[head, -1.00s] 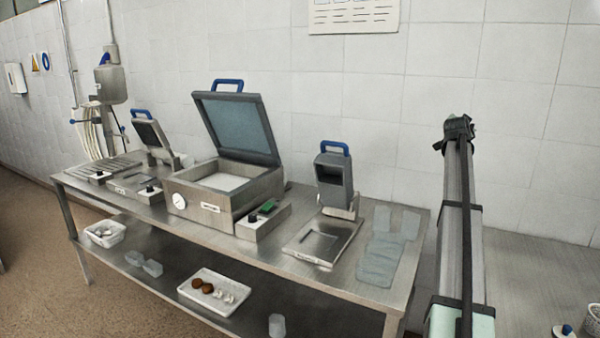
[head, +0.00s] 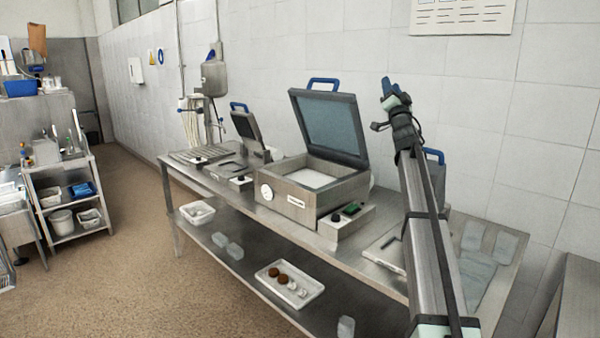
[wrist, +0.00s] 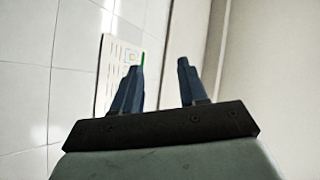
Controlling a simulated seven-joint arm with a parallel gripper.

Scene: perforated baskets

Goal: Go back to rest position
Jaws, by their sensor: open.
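My gripper (wrist: 160,72) shows in the wrist view with its two blue fingers apart and nothing between them. Beyond the fingers there is white tiled wall and a paper notice (wrist: 118,62). In the head view my gripper (head: 388,86) is at the top end of my raised arm, in front of the wall and above the steel table (head: 385,282). It touches nothing that I can see. My arm hides part of the right-hand machine on that table.
A chamber machine (head: 310,190) stands on the table with its lid open. A white tray (head: 305,298) with small items lies on the lower shelf. Flat clear bags (head: 480,262) lie at the table's right end. A cart (head: 65,195) stands left, with open floor between.

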